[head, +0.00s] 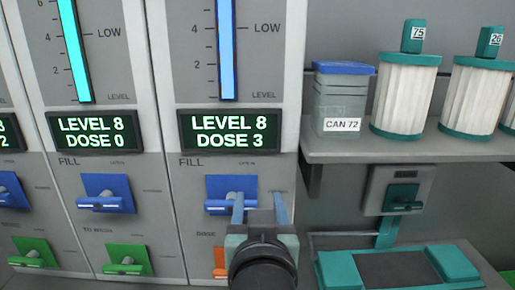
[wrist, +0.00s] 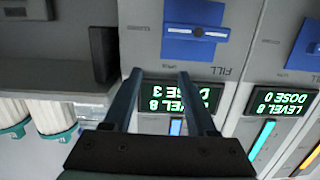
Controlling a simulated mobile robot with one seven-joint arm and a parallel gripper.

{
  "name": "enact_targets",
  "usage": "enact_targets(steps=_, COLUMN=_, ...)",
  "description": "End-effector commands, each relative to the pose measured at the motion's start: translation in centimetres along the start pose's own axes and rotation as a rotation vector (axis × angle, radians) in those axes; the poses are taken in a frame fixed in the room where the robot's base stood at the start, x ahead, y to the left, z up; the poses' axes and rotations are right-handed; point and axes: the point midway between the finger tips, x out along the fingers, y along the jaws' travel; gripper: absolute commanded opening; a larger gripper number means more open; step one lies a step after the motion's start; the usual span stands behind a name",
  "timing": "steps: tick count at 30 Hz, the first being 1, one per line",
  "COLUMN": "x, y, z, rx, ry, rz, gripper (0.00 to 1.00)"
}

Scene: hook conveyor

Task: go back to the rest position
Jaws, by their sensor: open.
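My gripper (head: 258,208) is open in front of the right-hand panel, its two fingers pointing at the blue fill lever (head: 220,190). In the wrist view, which is upside down, my gripper (wrist: 157,78) has its fingers apart with nothing between them. The blue fill lever (wrist: 196,32) stands beyond the fingertips there, apart from them in the picture. The display (head: 230,131) above it reads LEVEL 8 DOSE 3. An orange dose lever (head: 219,262) is partly hidden behind my gripper.
A neighbouring panel display (head: 95,131) reads LEVEL 8 DOSE 0. A shelf (head: 345,148) at right holds a canister labelled CAN 72 (head: 341,98) and white filters (head: 404,95). Below are a small teal lever unit (head: 400,190) and a teal cradle (head: 395,268).

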Motion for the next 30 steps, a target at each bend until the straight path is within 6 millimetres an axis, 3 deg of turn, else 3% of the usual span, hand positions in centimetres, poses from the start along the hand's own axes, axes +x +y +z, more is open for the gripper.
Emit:
enact_targets(steps=1, x=-2.0, y=-1.0, z=-3.6, rx=-0.029, ry=0.109, rz=0.015, gripper=0.57)
enact_targets(steps=3, x=-3.2, y=-0.6, z=-9.9, rx=-0.023, ry=0.225, rz=0.016, gripper=0.57)
enact_targets(steps=6, x=-6.0, y=-0.8, z=-17.2, rx=-0.024, ry=0.399, rz=0.014, gripper=0.57)
enact_targets(steps=9, x=-9.4, y=-1.0, z=-23.8, rx=-0.026, ry=0.572, rz=0.012, gripper=0.57)
enact_targets(steps=13, x=-13.8, y=-1.2, z=-30.3, rx=-0.027, ry=0.760, rz=0.009, gripper=0.57)
enact_targets(steps=15, x=-15.8, y=-1.2, z=-32.7, rx=-0.027, ry=0.837, rz=0.008, gripper=0.57)
enact_targets(steps=19, x=-18.0, y=-1.3, z=-34.9, rx=-0.028, ry=0.921, rz=0.007, gripper=0.57)
enact_targets(steps=30, x=-18.6, y=-1.4, z=-35.2, rx=-0.028, ry=0.943, rz=0.006, gripper=0.57)
